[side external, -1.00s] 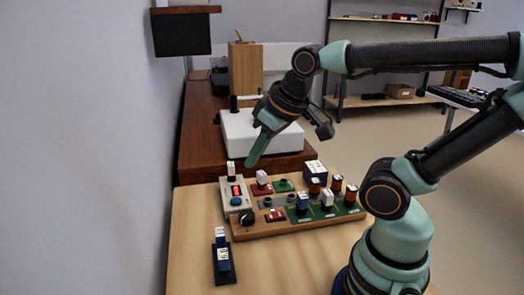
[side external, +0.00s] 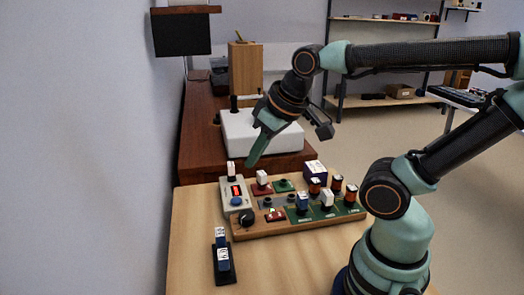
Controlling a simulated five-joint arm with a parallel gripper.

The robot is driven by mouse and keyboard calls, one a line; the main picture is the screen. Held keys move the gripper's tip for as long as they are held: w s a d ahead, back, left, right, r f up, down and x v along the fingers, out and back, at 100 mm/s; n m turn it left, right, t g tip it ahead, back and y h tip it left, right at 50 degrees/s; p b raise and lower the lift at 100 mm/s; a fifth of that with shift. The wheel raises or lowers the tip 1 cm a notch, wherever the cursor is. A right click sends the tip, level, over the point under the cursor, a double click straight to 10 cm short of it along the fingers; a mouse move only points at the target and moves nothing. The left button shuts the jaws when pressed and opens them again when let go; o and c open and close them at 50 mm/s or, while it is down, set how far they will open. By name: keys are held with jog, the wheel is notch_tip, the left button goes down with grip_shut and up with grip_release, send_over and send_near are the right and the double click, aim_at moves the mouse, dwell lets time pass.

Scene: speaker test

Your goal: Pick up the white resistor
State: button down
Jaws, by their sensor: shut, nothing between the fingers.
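Several small white-topped parts stand on the wooden test board (side external: 285,229); I cannot tell which is the white resistor. One white block (side external: 262,177) sits on a red base at the back of the board. Another white block (side external: 327,197) stands on the green section at the right. My gripper (side external: 254,159) is shut and empty, pointing down and left. It hangs above the back of the board, in front of the white box, and appears apart from every part.
A grey meter (side external: 236,198) with a red display stands at the board's left. A dark holder (side external: 223,270) with blue and white parts lies at front left. A white box (side external: 240,140) with a wooden block (side external: 245,68) stands behind.

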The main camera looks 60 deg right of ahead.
jog(key=c, duration=0.6)
grip_release()
jog(key=shift+o, duration=0.2)
jog(key=m+g, duration=0.6)
jog(key=m, duration=0.3)
send_over(231, 164)
notch_tip(231, 164, down, 7)
notch_tip(231, 164, down, 12)
jog(key=shift+w+r, duration=0.1)
